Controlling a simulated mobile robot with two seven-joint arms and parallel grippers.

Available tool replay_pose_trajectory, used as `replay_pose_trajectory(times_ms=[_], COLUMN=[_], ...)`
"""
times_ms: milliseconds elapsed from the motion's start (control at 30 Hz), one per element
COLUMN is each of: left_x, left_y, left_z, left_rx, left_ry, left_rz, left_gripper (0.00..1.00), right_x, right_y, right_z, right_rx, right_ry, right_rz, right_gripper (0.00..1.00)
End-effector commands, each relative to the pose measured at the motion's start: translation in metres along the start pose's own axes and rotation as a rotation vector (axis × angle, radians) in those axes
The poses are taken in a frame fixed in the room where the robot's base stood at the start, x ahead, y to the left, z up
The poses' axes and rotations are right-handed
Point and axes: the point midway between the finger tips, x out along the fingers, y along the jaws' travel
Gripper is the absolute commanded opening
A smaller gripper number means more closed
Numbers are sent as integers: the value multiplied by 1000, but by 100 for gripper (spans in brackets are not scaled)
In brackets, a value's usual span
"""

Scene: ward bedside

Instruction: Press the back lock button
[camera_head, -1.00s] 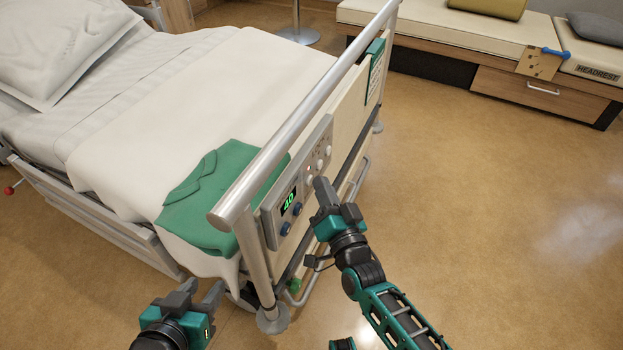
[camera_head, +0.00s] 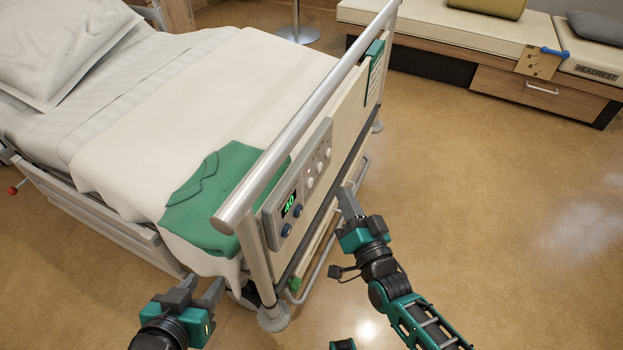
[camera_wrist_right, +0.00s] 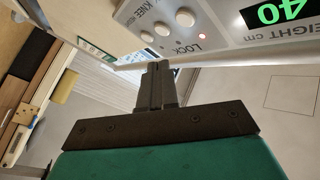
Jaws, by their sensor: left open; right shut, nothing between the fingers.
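The control panel (camera_head: 297,189) is on the outer face of the bed's footboard. It has a green display (camera_head: 289,204) reading 40, two blue buttons, and a row of round white buttons (camera_head: 319,167). In the right wrist view, the white buttons (camera_wrist_right: 185,17) sit by the word LOCK, with a small red light (camera_wrist_right: 203,36) lit beside the nearest. KNEE is legible; I cannot read which button is the back one. My right gripper (camera_head: 347,200) is shut and empty, off the panel, below and right of the white buttons. My left gripper (camera_head: 201,288) is open and empty near the footboard's near post.
A metal rail (camera_head: 300,115) runs along the top of the footboard. A folded green cloth (camera_head: 215,195) lies on the bed. A bench with a drawer (camera_head: 535,92) stands at the back right. The floor (camera_head: 480,180) right of the bed is clear.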

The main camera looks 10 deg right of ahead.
Motion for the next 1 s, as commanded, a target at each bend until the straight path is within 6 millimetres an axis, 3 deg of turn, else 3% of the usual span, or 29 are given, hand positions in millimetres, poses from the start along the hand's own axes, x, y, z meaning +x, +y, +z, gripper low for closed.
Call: replay_pose_trajectory(times_ms=[533,1000], left_x=[-3,-18], left_y=[0,2], left_z=[-5,-27], left_rx=[0,0], left_ry=[0,0], left_rz=[0,0], left_gripper=[43,43], right_x=[-10,-44], right_y=[6,24], right_z=[-9,-47], right_rx=[0,-2], right_ry=[0,-1], right_rz=[0,0], right_gripper=[0,0])
